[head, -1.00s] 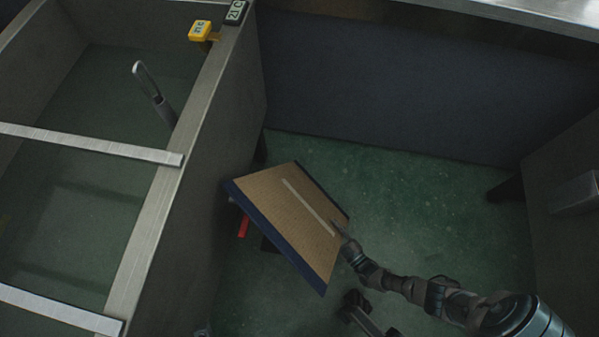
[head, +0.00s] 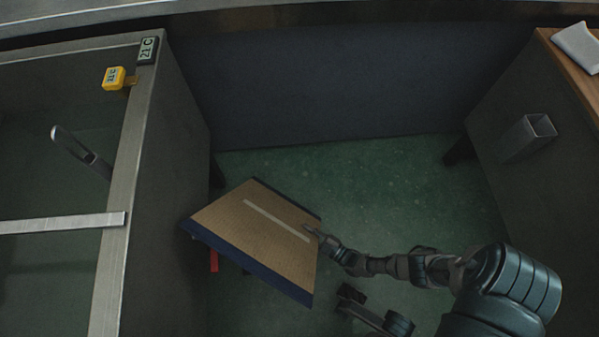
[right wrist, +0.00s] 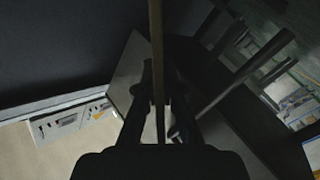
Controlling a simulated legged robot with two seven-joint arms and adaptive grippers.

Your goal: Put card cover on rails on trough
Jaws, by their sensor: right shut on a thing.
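The card cover (head: 240,238) is a brown board with dark blue edges and a pale strip across its face. My right gripper (head: 314,233) is shut on its right edge and holds it tilted above the floor, right of the trough. In the right wrist view the cover shows edge-on as a thin brown strip (right wrist: 157,70) between the fingers of the right gripper (right wrist: 160,95). The trough (head: 112,235) is a metal tank at the left. A light rail (head: 62,223) lies across its top.
A yellow 21 C gauge (head: 114,78) and a dark 21 C display (head: 148,50) sit at the trough's back right corner. A metal handle (head: 80,150) stands inside the trough. A counter with a square metal holder (head: 530,137) is at the right. Green floor (head: 370,170) lies between.

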